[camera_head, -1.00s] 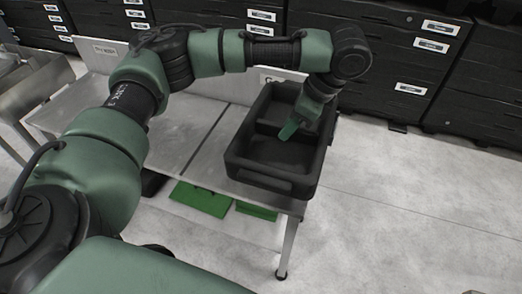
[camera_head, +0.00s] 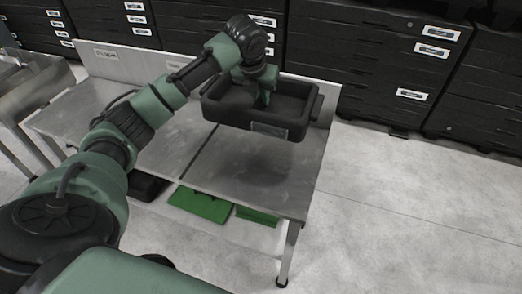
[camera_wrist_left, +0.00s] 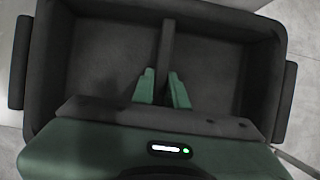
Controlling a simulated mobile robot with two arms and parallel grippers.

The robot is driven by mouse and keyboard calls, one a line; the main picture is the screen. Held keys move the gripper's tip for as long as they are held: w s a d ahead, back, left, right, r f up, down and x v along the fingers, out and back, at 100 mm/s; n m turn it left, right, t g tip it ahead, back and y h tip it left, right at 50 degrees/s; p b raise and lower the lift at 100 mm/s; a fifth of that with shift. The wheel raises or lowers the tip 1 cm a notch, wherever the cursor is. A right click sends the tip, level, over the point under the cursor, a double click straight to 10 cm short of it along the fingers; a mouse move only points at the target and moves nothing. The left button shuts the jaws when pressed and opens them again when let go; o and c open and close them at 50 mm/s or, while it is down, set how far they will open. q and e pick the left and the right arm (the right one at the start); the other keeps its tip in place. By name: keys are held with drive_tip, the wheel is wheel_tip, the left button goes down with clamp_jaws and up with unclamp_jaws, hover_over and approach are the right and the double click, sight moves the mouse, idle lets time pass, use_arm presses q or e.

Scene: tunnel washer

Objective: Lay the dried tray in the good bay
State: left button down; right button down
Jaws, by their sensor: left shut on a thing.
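The black tray (camera_head: 285,128) is a deep box with a middle divider. It hangs over the back of the right half of the steel table (camera_head: 265,180), with a dark shadow on the bare top below it. A pale label patch shows on its near wall. My left gripper (camera_head: 265,98) reaches down into the tray from above. In the left wrist view, its green fingers (camera_wrist_left: 161,92) straddle the divider (camera_wrist_left: 167,55) and are shut on it. Both tray compartments look empty. My right gripper is out of view.
A seam splits the table into two bare halves. Green pieces (camera_head: 200,204) lie on the lower shelf. Black drawer cabinets (camera_head: 390,50) stand behind.

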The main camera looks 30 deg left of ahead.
use_arm(q)
wheel_tip(320, 180, down, 19)
drive_tip(key=shift+r+p, duration=0.1)
drive_tip(key=shift+p, duration=0.7)
drive_tip(key=c, duration=1.4)
unclamp_jaws()
drive_tip(key=shift+s, duration=0.1)
drive_tip(key=shift+s+r, duration=0.1)
drive_tip(key=shift+r, duration=0.15)
drive_tip(key=v, duration=1.1)
drive_tip(key=shift+r, duration=0.15)
drive_tip(key=shift+s+d, duration=0.1)
